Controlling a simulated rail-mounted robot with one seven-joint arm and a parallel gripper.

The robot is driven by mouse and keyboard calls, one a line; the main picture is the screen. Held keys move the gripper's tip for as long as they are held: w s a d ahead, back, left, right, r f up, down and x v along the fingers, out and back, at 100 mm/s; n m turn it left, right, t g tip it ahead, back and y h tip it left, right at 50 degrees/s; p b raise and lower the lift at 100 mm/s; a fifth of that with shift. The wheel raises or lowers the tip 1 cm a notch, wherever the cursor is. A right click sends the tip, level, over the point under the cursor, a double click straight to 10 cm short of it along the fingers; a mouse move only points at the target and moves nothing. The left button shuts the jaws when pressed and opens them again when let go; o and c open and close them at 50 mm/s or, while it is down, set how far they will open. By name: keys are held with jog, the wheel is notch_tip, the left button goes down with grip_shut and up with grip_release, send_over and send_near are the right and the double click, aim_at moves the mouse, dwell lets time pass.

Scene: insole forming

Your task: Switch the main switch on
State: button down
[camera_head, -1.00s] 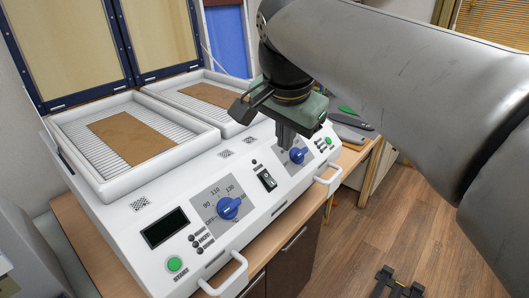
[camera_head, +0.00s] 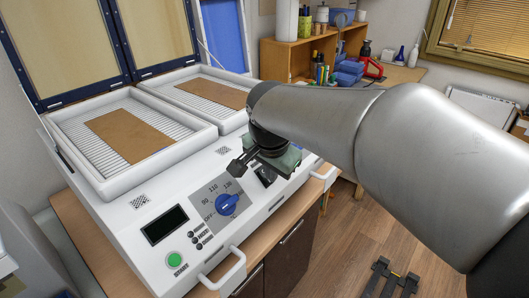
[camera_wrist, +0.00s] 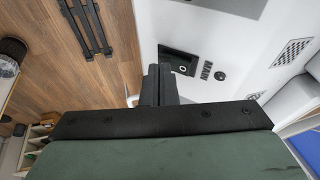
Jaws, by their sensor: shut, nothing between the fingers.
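The main switch (camera_wrist: 183,60) is a black rocker in a dark frame on the white machine's sloped front panel, beside the label "MAIN" in the wrist view. In the head view the switch (camera_head: 266,178) is partly hidden under my gripper. My gripper (camera_wrist: 159,70) is shut and empty. Its fingertips are right beside the switch in the wrist view, overlapping the edge of its frame. I cannot tell whether they touch it, nor which way the rocker is set.
The white machine has a blue dial (camera_head: 227,205), a dark display (camera_head: 164,225), a green start button (camera_head: 174,259) and a front handle (camera_head: 222,272). Two trays with brown sheets (camera_head: 130,135) lie behind. Shelves with bottles (camera_head: 290,55) stand at the back.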

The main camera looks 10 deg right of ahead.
jog(key=shift+f, duration=0.1)
jog(key=shift+f+t+y+b, duration=0.3)
jog(key=shift+f+b, duration=0.15)
jog(key=shift+b, duration=0.8)
jog(key=shift+r+p, duration=0.3)
jog(key=shift+p, duration=0.1)
jog(key=shift+r, duration=0.1)
jog(key=shift+r+p, duration=0.45)
jog(key=shift+r, duration=0.25)
jog(key=s+d+r, duration=0.3)
jog(key=s+r, duration=0.4)
jog(key=r, duration=0.4)
